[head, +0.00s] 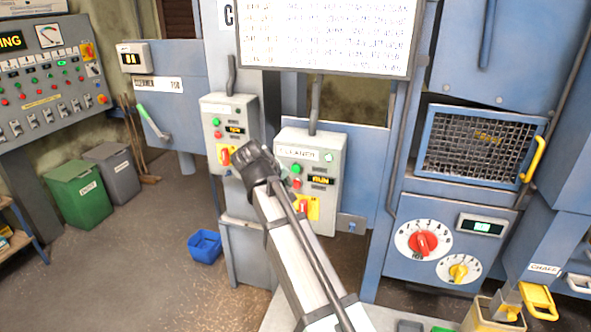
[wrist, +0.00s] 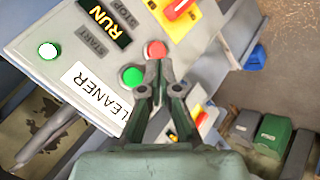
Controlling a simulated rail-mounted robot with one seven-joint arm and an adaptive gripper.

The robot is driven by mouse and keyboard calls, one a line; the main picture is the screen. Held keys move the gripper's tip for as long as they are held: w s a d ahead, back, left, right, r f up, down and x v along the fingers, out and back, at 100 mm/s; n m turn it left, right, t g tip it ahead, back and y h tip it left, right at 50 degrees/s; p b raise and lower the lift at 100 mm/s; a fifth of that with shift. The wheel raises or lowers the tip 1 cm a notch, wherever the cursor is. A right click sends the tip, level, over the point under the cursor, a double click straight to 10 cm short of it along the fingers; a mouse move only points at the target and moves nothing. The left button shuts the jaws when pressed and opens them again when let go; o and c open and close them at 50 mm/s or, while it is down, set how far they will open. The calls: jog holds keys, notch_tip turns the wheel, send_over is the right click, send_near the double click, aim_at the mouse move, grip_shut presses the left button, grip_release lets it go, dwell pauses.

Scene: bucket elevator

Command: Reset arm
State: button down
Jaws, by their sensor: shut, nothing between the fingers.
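The CLEANER control box (head: 312,190) stands on the blue frame in the middle of the head view. It has a green button, a red button, a lit display reading RUN and a yellow plate with a red switch. My gripper (wrist: 154,70) is shut and empty. In the wrist view its fingertips overlap the face of the box (wrist: 62,45), between the green button (wrist: 133,76) and the red button (wrist: 155,49). I cannot tell whether they touch it. In the head view my arm's dark end is just left of the box, and the fingers are mostly hidden.
Another grey control box (head: 230,112) stands left of the CLEANER box. A screen (head: 330,35) hangs above. A panel with dials (head: 440,240) and a mesh window (head: 482,147) are right. A blue bucket (head: 205,246) and a green bin (head: 78,203) stand on open floor at left.

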dwell(0.6)
jog(key=s+d+f+m+g+y, duration=0.15)
jog(key=s+d+f, duration=0.35)
jog(key=f, duration=0.9)
jog(key=s+d+f+g+b, duration=0.1)
jog(key=s+d+f+g, duration=0.15)
jog(key=s+f, duration=0.85)
jog(key=s+d+f+m+g+y, duration=0.1)
jog(key=s+d+f+g, duration=0.15)
jog(key=f, duration=1.55)
jog(key=s+d+f+m+g, duration=0.1)
jog(key=s+d+f+g, duration=0.1)
jog(key=s+d+f, duration=0.2)
jog(key=s+d+f+m+g+y+b, duration=0.1)
jog(key=s+f, duration=0.9)
jog(key=s, duration=1)
jog(key=s+d+f+m+g+b, duration=0.1)
jog(key=s+d+f+g, duration=0.4)
jog(key=s, duration=0.6)
jog(key=d+f+m, duration=0.1)
jog(key=d+f, duration=0.1)
jog(key=d, duration=0.1)
jog(key=shift+s, duration=0.4)
jog(key=shift+m+y, duration=0.25)
